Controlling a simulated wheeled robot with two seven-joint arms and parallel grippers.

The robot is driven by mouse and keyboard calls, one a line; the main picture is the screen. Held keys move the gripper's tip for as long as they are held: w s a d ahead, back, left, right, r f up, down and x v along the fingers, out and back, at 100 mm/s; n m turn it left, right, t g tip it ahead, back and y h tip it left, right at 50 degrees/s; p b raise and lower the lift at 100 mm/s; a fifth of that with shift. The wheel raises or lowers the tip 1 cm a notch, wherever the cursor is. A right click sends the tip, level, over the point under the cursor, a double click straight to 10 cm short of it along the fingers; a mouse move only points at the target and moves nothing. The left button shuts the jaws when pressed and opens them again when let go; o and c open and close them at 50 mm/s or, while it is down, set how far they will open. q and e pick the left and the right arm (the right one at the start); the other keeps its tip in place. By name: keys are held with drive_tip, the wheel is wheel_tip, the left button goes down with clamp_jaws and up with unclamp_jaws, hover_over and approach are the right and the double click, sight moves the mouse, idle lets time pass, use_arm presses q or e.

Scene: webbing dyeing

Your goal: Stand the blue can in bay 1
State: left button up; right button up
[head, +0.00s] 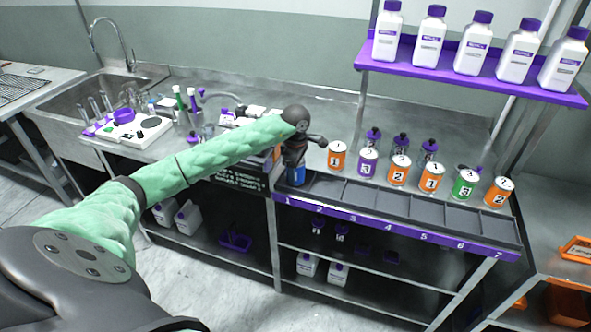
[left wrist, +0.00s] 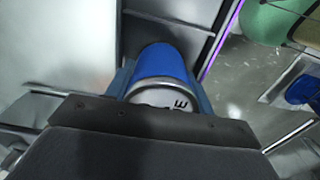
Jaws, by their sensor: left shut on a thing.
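The blue can (head: 296,174) is in my left gripper (head: 294,163), at the left end of the numbered rack (head: 400,224), over the bay marked 1. The left wrist view shows the blue can (left wrist: 164,68) from above, with its pale lid and part of a black marking facing the camera. The left gripper is shut on the can. The can looks upright. I cannot tell whether its base touches the bay floor. My right gripper is not in view.
Orange, purple and green cans, such as the orange can (head: 337,155), stand behind the rack. The other bays look empty. A purple shelf (head: 470,75) with white bottles hangs above. A dark sign box (head: 240,180) stands just left of the rack.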

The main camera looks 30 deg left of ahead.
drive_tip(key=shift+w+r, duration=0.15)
use_arm(q)
drive_tip(key=o, duration=1.2)
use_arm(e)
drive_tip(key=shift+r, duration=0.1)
use_arm(q)
drive_tip(key=shift+r, duration=0.4)
wheel_tip(320, 180, up, 11)
drive_tip(key=b, duration=0.4)
drive_tip(key=shift+f, duration=0.2)
drive_tip(key=shift+r, duration=0.4)
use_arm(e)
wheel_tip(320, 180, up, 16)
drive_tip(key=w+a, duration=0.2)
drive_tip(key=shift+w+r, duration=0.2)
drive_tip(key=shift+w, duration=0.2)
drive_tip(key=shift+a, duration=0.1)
